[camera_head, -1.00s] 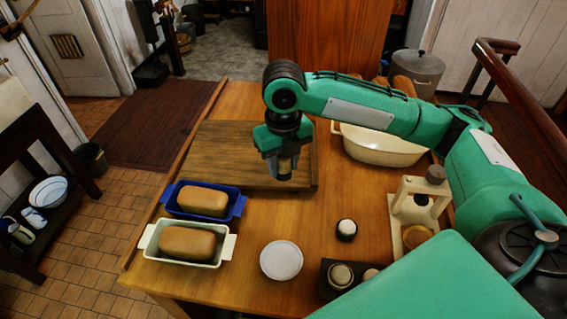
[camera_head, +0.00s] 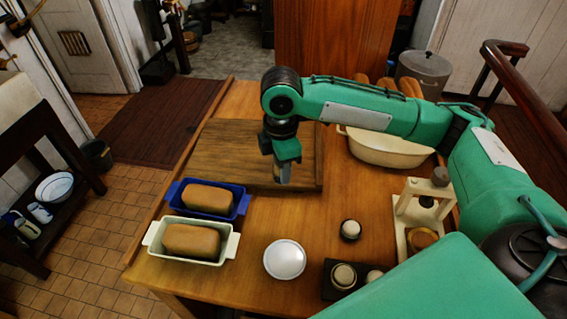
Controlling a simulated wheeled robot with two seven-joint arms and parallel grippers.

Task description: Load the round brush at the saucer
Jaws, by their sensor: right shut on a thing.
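My right gripper (camera_head: 282,172) hangs over the front right part of the wooden board, pointing down. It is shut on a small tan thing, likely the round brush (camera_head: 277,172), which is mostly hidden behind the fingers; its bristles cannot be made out. The saucer (camera_head: 284,259), round and white, lies on the table nearer to me, below the gripper in the picture and apart from it. My left gripper is not in view.
A blue loaf dish (camera_head: 242,206) and a cream loaf dish (camera_head: 228,246), each with a loaf, stand left of the saucer. A small dark round pot (camera_head: 350,230), a dark holder (camera_head: 329,287) and a wooden press (camera_head: 403,213) stand right. A cream basin (camera_head: 388,151) is behind.

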